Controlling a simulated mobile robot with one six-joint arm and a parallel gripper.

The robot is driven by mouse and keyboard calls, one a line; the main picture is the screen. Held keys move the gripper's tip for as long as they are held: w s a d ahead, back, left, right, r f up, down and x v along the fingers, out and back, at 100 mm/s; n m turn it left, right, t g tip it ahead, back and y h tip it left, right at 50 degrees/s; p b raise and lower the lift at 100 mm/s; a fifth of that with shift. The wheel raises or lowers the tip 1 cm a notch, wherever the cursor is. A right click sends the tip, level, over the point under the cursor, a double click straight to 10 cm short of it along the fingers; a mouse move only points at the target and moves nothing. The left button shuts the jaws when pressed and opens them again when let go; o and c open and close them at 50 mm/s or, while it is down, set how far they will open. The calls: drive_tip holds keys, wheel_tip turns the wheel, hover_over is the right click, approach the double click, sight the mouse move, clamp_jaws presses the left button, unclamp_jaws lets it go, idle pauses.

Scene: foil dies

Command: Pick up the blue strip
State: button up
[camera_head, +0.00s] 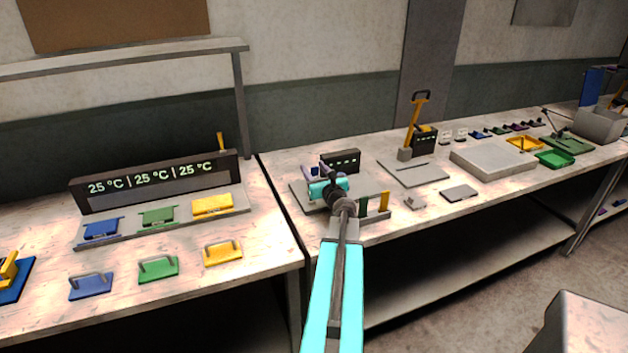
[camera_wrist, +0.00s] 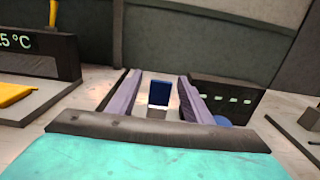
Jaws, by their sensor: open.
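In the wrist view a dark blue upright piece (camera_wrist: 160,93), which looks like the blue strip, stands on a small pale base. It shows in the gap between the two purple fingers of my gripper (camera_wrist: 158,77), which are apart with nothing clamped. I cannot tell how far beyond the fingertips it stands. In the head view my gripper (camera_head: 322,171) is over the left end of the right-hand bench, and I cannot make out the blue strip there; my arm covers part of that spot.
A green strip (camera_head: 364,206) and a yellow strip (camera_head: 385,201) stand upright just right of my wrist. A dark display box (camera_head: 341,161) stands behind my gripper, close beside the right finger in the wrist view. A display panel (camera_head: 155,182) stands on the left bench.

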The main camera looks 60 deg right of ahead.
drive_tip(key=shift+p+x, duration=0.6)
drive_tip(key=shift+x, duration=1.05)
drive_tip(key=c, duration=1.1)
drive_tip(key=shift+c, duration=0.2)
wheel_tip(320, 180, up, 10)
drive_tip(key=shift+b, duration=0.45)
